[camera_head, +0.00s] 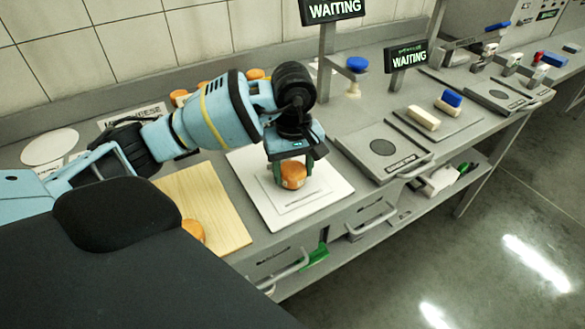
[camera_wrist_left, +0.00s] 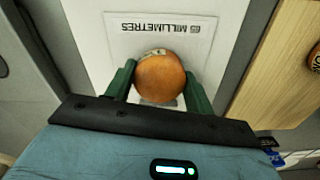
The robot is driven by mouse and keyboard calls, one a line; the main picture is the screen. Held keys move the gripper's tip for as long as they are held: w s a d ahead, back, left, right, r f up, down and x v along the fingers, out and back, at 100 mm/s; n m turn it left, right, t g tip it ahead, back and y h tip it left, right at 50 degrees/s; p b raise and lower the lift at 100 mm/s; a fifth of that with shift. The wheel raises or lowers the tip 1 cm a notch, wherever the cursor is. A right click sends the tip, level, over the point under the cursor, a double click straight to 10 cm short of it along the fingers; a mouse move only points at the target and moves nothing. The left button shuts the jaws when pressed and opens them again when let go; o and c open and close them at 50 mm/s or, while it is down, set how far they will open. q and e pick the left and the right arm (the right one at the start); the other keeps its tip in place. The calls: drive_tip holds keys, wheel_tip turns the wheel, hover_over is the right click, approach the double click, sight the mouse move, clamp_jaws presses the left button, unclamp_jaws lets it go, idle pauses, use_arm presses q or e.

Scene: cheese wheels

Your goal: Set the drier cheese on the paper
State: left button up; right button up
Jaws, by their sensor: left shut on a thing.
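An orange cheese wheel (camera_head: 292,175) is between the fingers of my left gripper (camera_head: 290,170), which is shut on it. It also shows in the left wrist view (camera_wrist_left: 160,78), with green fingers on both sides. The cheese is over a white paper (camera_head: 312,192) printed "65 MILLIMETRES"; whether it touches the paper I cannot tell. The paper lies on a larger white board (camera_head: 335,195). A second orange cheese (camera_head: 193,229) is on the wooden board (camera_head: 225,215), partly hidden by my body. My right gripper is out of view.
More orange pieces (camera_head: 256,74) stand at the back behind my left arm. A grey scale (camera_head: 382,148) is right of the white board. Further right are a tray with white and blue blocks (camera_head: 424,117) and "WAITING" signs (camera_head: 406,57).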

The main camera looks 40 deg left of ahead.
use_arm(q)
drive_tip(key=shift+f, duration=0.2)
drive_tip(key=shift+f, duration=0.2)
drive_tip(key=o, duration=1)
drive_tip(key=shift+r, duration=0.1)
